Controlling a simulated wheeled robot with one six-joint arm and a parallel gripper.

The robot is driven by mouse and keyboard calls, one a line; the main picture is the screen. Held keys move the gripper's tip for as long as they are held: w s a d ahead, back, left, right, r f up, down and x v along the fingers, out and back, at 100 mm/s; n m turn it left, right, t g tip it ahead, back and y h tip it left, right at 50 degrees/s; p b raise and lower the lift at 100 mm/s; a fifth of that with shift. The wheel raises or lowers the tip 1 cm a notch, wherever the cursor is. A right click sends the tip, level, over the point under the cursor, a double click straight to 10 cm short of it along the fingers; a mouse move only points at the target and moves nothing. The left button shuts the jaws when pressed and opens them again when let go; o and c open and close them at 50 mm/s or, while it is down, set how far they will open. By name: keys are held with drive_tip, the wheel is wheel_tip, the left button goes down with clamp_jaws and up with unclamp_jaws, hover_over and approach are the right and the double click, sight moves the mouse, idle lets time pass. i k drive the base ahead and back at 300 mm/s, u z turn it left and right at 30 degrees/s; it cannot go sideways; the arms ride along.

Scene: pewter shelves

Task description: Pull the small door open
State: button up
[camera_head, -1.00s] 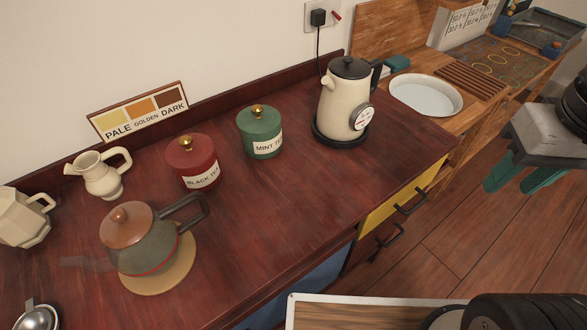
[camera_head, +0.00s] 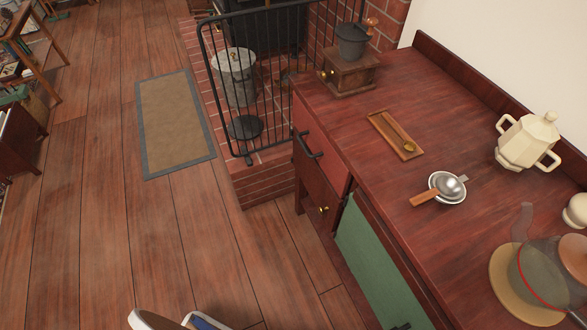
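A small dark wood door (camera_head: 313,187) is in the front of the red-brown cabinet, at its far end below a red drawer front (camera_head: 322,150). The door looks shut and has a round brass knob (camera_head: 323,210). The red drawer front has a black bar handle (camera_head: 308,146) and looks closed. A green panel (camera_head: 380,262) is beside the small door, nearer to me, with a dark handle partly cut off at the bottom edge.
A black fire guard (camera_head: 270,80) and brick hearth (camera_head: 262,180) stand just beyond the cabinet's end. The counter holds a coffee grinder (camera_head: 350,65), a small tray (camera_head: 395,135), a strainer (camera_head: 450,187) and a glass teapot (camera_head: 550,270).

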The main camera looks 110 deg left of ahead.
sight(328, 204)
drive_tip(key=u, duration=2.5)
drive_tip(key=k, duration=1.2)
drive_tip(key=u, duration=0.35)
drive_tip(key=i, duration=0.8)
drive_tip(key=z, duration=0.05)
